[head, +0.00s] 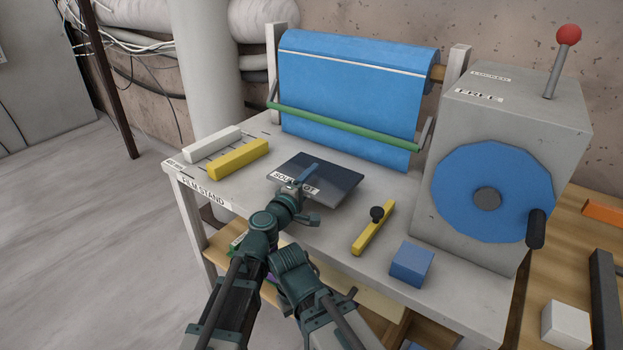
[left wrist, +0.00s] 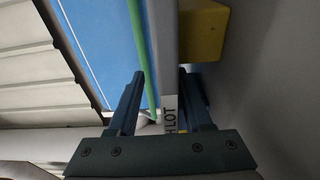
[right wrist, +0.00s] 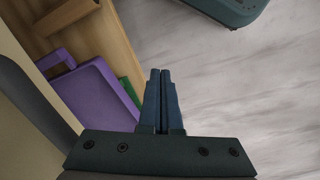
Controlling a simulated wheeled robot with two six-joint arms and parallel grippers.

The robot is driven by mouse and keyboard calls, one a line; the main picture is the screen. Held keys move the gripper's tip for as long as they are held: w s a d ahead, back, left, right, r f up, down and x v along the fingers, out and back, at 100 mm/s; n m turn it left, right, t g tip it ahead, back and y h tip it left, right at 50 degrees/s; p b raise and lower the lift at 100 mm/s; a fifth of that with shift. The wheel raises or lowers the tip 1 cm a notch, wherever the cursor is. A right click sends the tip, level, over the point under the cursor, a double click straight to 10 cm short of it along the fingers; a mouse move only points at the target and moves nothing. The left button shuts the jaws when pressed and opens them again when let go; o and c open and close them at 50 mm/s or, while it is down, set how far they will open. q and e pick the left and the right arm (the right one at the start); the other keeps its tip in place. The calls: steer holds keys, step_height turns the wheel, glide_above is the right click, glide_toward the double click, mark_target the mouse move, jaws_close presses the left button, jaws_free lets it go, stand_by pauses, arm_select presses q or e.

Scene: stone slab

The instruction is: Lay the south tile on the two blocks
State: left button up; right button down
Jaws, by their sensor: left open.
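The south tile (head: 338,179) is a thin dark slab with a white label on its near side, at the middle of the grey stand. My left gripper (head: 310,175) is open at its near edge. In the left wrist view the tile's edge (left wrist: 162,45) runs between the open fingers (left wrist: 164,85), one on each side, with "H LOT" readable. A yellow block (left wrist: 203,30) shows there close to the tile's lower side; contact is unclear. Whatever lies under the tile is hidden in the head view. My right gripper (right wrist: 160,85) is shut and empty, hidden in the head view.
White (head: 212,143) and yellow (head: 238,159) bars lie left of the tile. A knobbed yellow bar (head: 372,230) and a blue cube (head: 411,264) are nearer right. A blue sheet roller (head: 350,95) stands behind. A purple tray (right wrist: 90,95) is beside my right gripper.

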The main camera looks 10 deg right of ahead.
arm_select(q)
steer(key=shift+s, duration=0.1)
